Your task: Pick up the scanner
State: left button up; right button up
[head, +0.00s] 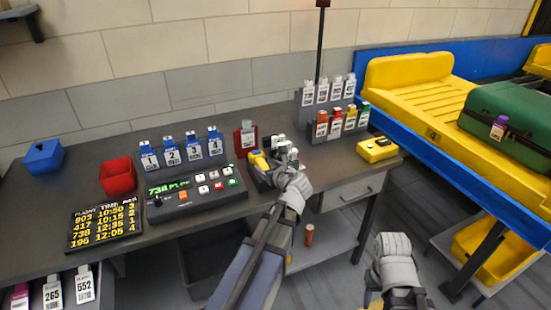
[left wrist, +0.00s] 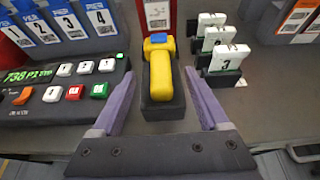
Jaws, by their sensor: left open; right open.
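The scanner (head: 258,160) is yellow with a blue patch on its head and stands in a dark cradle on the desk, right of the control panel. In the left wrist view the scanner (left wrist: 161,75) lies between the spread purple fingers of my left gripper (left wrist: 157,82), with a gap on each side. In the head view my left gripper (head: 278,165) is over the desk at the scanner, partly hiding it. My left gripper is open and empty. My right gripper (head: 392,245) is open, in front of the desk's right end and away from the scanner.
The control panel (head: 195,193) with its buttons is left of the scanner. White numbered tags (left wrist: 222,45) stand close on its right, and a red tag holder (left wrist: 157,14) is behind it. A yellow box (head: 377,150) sits at the desk's right end. A conveyor (head: 450,130) runs along the right.

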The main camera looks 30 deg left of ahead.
aim_at(263, 165)
pick_arm(q)
jog(key=shift+w, duration=0.1)
jog(key=shift+b+x, duration=0.55)
jog(key=shift+x, duration=0.8)
jog(key=shift+a+f, duration=0.15)
jog(key=shift+f, duration=0.05)
jog(key=b+x, duration=0.2)
jog(key=x, duration=0.2)
jog(key=shift+w+a+f+b, duration=0.2)
jog(key=shift+f+b, duration=0.15)
jog(key=shift+f, duration=0.05)
jog(key=shift+r, duration=0.1)
jog(key=shift+s, duration=0.1)
grip_shut()
